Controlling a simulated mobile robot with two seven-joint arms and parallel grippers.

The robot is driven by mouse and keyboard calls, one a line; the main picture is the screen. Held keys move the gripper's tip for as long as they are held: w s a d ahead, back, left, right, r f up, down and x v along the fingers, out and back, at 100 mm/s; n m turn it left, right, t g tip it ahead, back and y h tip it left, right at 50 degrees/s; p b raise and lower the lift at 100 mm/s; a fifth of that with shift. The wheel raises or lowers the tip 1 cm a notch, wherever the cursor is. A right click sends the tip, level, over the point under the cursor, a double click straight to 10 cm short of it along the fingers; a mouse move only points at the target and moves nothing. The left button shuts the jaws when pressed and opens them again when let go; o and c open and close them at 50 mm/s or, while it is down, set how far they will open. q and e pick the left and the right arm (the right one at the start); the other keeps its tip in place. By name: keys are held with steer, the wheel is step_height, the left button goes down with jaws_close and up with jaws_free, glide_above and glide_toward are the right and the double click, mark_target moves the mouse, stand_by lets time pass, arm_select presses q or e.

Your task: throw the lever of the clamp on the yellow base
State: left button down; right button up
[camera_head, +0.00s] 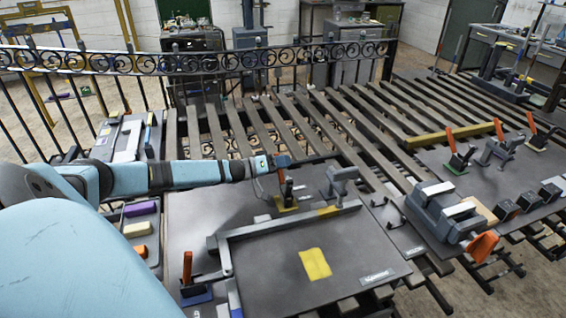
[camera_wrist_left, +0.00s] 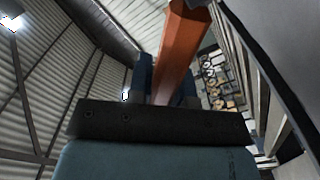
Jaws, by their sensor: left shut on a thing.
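The clamp on the yellow base (camera_head: 286,204) stands at the back of the dark plate in the middle of the head view. Its orange lever handle (camera_head: 281,174) stands roughly upright. My left gripper (camera_head: 280,161) reaches in from the left at the handle's upper part and is shut on it. In the left wrist view the orange handle (camera_wrist_left: 183,45) passes between the two fingers (camera_wrist_left: 165,85). The clamp's base is out of that view. My right gripper is not in view.
A grey clamp (camera_head: 341,186) stands just right of the yellow-base clamp. A grey angle bar (camera_head: 290,226) lies in front, with a yellow patch (camera_head: 315,264) on the plate. A blue-base clamp (camera_head: 195,292) is front left. A green-base clamp (camera_head: 458,160) stands on the right table.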

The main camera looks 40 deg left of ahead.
arm_select(q)
steer(key=c, duration=1)
jaws_free()
steer(key=shift+c, duration=0.2)
steer(key=v, duration=1.3)
steer(key=shift+s+a, duration=0.3)
